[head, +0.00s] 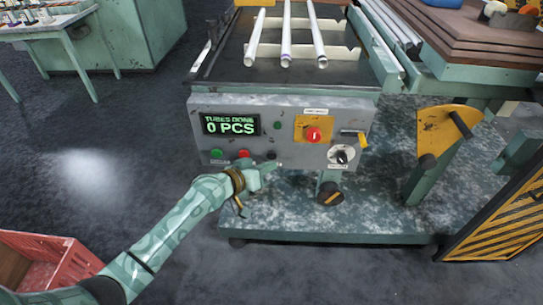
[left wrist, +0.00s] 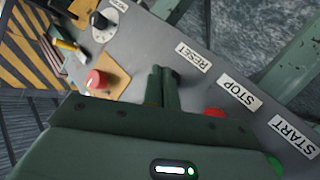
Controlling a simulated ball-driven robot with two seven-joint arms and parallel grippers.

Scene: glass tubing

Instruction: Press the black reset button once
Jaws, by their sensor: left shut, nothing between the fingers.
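The grey control panel (head: 285,120) faces me at the middle of the head view. The small black reset button (head: 271,155) sits low on it, right of the red stop button (head: 244,153). My left gripper (head: 277,164) is shut and empty, just in front of the panel and close to the reset button. In the left wrist view, its closed fingers (left wrist: 160,72) point at the panel below the RESET label (left wrist: 193,58). A dark round edge, likely the button, shows beside the fingertips and is partly hidden. Contact cannot be told. My right gripper is out of view.
The display (head: 230,124) reads "TUBES DONE 0 PCS". A green start button (head: 217,154) is at the panel's left. A red button on a yellow plate (head: 313,134) and a dial (head: 342,155) are to the right. Glass tubes (head: 286,35) lie above. A red crate (head: 60,245) is lower left.

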